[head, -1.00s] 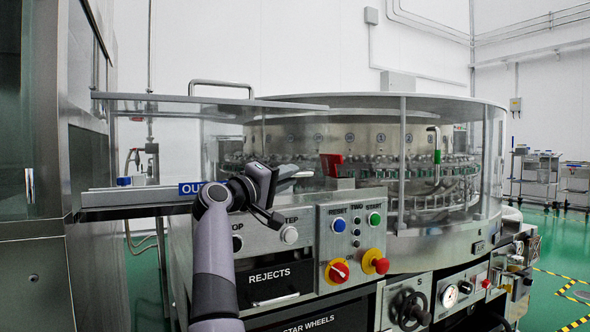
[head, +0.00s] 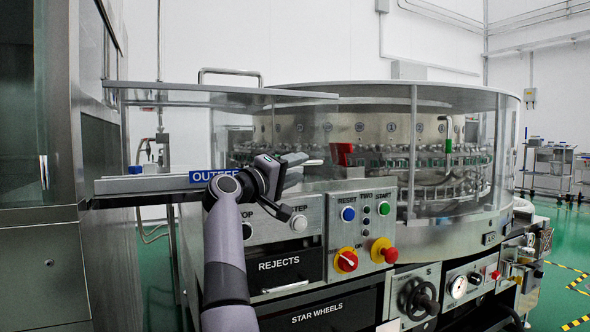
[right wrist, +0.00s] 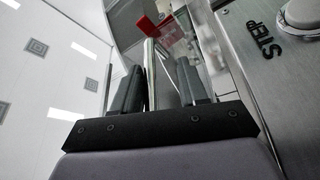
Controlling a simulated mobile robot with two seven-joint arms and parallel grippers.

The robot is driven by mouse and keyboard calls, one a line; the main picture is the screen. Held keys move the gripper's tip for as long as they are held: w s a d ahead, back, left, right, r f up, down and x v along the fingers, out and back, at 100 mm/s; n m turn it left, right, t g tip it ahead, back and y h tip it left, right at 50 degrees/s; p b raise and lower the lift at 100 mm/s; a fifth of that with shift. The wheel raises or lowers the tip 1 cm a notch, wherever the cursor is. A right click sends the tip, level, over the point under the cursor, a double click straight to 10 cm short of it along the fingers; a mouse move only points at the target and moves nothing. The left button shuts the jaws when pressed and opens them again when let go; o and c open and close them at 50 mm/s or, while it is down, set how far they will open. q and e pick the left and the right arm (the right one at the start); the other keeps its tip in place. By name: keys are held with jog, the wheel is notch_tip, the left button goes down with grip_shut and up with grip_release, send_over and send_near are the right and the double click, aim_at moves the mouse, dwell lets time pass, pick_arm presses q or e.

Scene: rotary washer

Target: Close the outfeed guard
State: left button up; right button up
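The outfeed guard is a clear panel (head: 180,125) under a flat steel-edged top, with a bar handle (head: 230,72) on top. It stands above the steel rail labelled OUTFEED (head: 215,176), left of the round washer. My right gripper (head: 312,164) is in front of the panel's lower right part, below the handle, near a red block. In the right wrist view, the fingers (right wrist: 158,88) stand apart, with a pale bar or edge showing between them. I cannot tell whether they touch it. The guard's hinge is not clear. My left gripper is not in view.
A control panel (head: 361,228) with buttons, a red-yellow knob and a red emergency stop is close at the right of my arm. A red block (head: 342,154) stands behind the gripper. A steel cabinet (head: 60,200) bounds the left side. Open green floor lies at far right.

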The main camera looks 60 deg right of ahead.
pick_arm(q)
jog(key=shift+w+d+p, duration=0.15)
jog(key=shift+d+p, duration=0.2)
jog(key=shift+p, duration=0.25)
pick_arm(e)
jog(key=v, duration=0.7)
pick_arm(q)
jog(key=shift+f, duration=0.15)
